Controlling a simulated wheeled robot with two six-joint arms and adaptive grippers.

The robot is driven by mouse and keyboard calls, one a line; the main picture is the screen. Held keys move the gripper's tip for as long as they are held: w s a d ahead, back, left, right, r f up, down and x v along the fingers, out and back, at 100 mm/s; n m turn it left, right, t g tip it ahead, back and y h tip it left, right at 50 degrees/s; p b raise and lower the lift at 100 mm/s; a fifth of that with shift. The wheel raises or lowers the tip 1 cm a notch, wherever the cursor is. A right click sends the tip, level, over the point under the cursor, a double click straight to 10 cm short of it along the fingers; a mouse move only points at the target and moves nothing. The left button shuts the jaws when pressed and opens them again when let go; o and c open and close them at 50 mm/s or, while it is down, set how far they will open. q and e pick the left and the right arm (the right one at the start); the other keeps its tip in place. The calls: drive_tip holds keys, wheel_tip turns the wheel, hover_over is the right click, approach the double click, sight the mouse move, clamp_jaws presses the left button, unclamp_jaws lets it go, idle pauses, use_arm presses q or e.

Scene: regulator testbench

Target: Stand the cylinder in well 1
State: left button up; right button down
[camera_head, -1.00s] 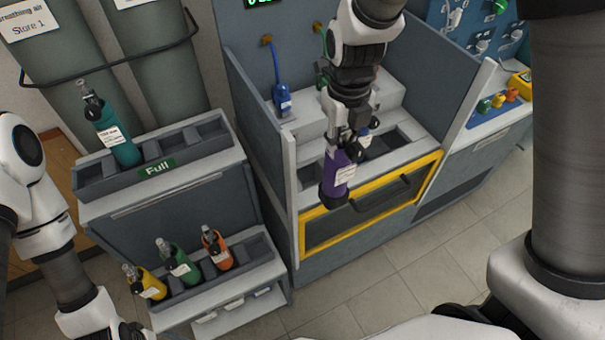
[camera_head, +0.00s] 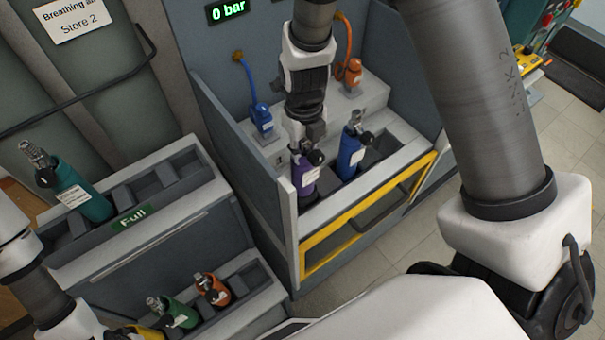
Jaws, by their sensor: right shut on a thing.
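The purple cylinder (camera_head: 305,183) stands about upright at the left end of the well row in the bench (camera_head: 424,150). Its lower end is hidden behind the front ledge, so I cannot tell whether it rests on the well floor. My right gripper (camera_head: 307,150) reaches down from above and is shut on the purple cylinder near its valve.
A blue cylinder (camera_head: 350,155) stands in the well just right of the purple one. Blue (camera_head: 262,118) and orange (camera_head: 352,72) hose connectors sit behind. The full rack (camera_head: 207,196) at left holds a teal cylinder (camera_head: 82,192). Green (camera_head: 184,314) and orange (camera_head: 216,291) cylinders sit lower.

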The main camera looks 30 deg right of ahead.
sight(303, 173)
drive_tip(key=f, duration=0.5)
drive_tip(key=shift+w+f, duration=0.2)
drive_tip(key=shift+f, duration=0.1)
drive_tip(key=f+b, duration=0.1)
drive_tip(key=f, duration=0.2)
drive_tip(key=shift+s, duration=0.2)
drive_tip(key=shift+f, duration=0.45)
drive_tip(key=shift+w, duration=0.2)
drive_tip(key=shift+s+f, duration=0.1)
drive_tip(key=c, duration=0.9)
unclamp_jaws()
